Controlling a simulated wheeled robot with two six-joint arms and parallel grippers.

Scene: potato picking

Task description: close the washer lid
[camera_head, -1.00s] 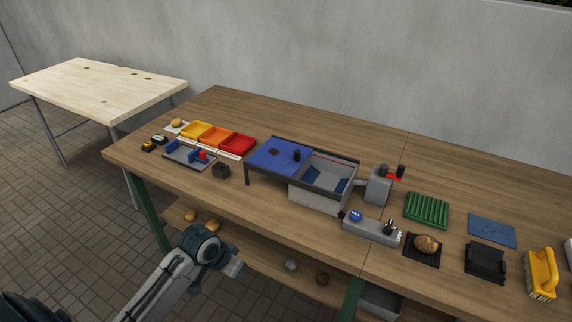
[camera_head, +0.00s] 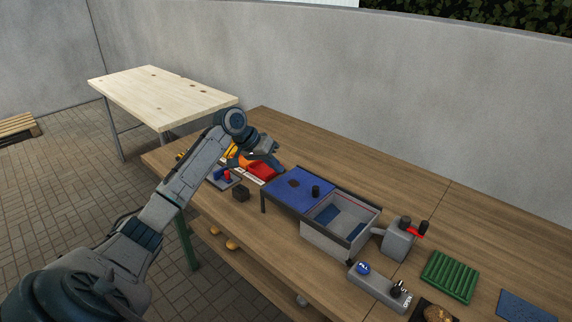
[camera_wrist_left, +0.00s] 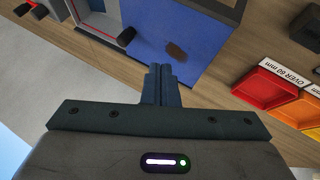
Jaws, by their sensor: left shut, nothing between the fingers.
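The washer (camera_head: 322,239) is a grey open-topped box on the table, its inside in plain view. Its blue sliding lid (camera_head: 283,190) lies on dark rails to the left of the opening. A black knob (camera_head: 315,191) stands near the lid's right edge, with a dark patch left of it. My left gripper (camera_head: 277,161) is above the table, beyond the lid's back left corner. In the left wrist view its fingers (camera_wrist_left: 160,72) are together and empty, with the blue lid (camera_wrist_left: 192,32) in front of them. My right gripper is out of view.
Red (camera_head: 262,171) and orange trays lie behind my left arm, partly hidden. A grey control box (camera_head: 378,286) with a blue button is in front of the washer. The table behind the washer is clear.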

